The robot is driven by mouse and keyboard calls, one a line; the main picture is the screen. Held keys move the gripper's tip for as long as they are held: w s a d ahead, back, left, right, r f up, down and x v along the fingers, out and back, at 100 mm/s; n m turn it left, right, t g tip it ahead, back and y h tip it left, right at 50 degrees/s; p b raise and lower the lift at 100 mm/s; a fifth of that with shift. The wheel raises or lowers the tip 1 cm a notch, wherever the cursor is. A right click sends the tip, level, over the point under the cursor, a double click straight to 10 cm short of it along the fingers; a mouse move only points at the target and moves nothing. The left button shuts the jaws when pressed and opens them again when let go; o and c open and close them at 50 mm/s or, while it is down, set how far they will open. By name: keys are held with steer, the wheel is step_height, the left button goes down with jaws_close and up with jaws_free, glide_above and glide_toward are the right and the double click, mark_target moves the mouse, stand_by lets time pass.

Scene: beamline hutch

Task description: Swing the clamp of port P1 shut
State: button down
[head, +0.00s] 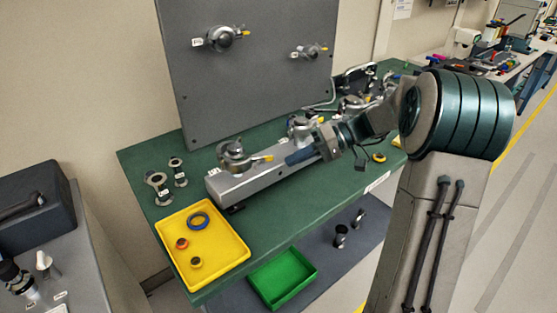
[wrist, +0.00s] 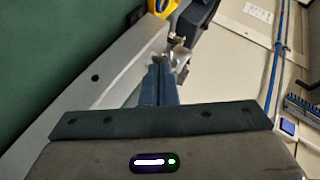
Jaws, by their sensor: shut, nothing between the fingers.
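A grey metal beam (head: 255,183) lies on the green bench and carries two clamped ports. The nearer-left port (head: 232,152) has a metal clamp with a yellow-tipped handle (head: 262,158). The other port (head: 300,127) sits further along, behind my gripper. The labels are too small to read, so I cannot tell which port is P1. My gripper (head: 292,158) is shut and empty, its blue fingers just right of the yellow tip. In the wrist view, the shut fingertips (wrist: 160,68) point at a small metal clamp part (wrist: 178,50) beside the beam (wrist: 105,75); contact is unclear.
A grey upright panel (head: 250,80) with two more clamped ports stands behind the beam. A yellow tray (head: 225,262) with rings sits at the bench's front left, near two metal flanged pieces (head: 158,188). A green tray (head: 283,278) is lower down. More hardware (head: 355,85) crowds the bench's far end.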

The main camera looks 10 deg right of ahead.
mark_target(248, 164)
steer(key=s+a+r+n+t+h+b, duration=0.2)
steer(key=s+r+n+t+h, duration=0.4)
steer(key=s+r+n+h, duration=0.45)
steer(key=w+a+f+n+y+p, duration=0.1)
steer(key=w+a+f+y+p, duration=0.1)
steer(key=w+f, duration=0.8)
steer(key=shift+w+a+p, duration=0.25)
steer(key=shift+a+p, duration=0.15)
steer(key=shift+a, duration=0.45)
steer(key=shift+w+f+n+b, duration=0.1)
steer(key=shift+f+n+b, duration=0.15)
steer(key=shift+b, duration=0.15)
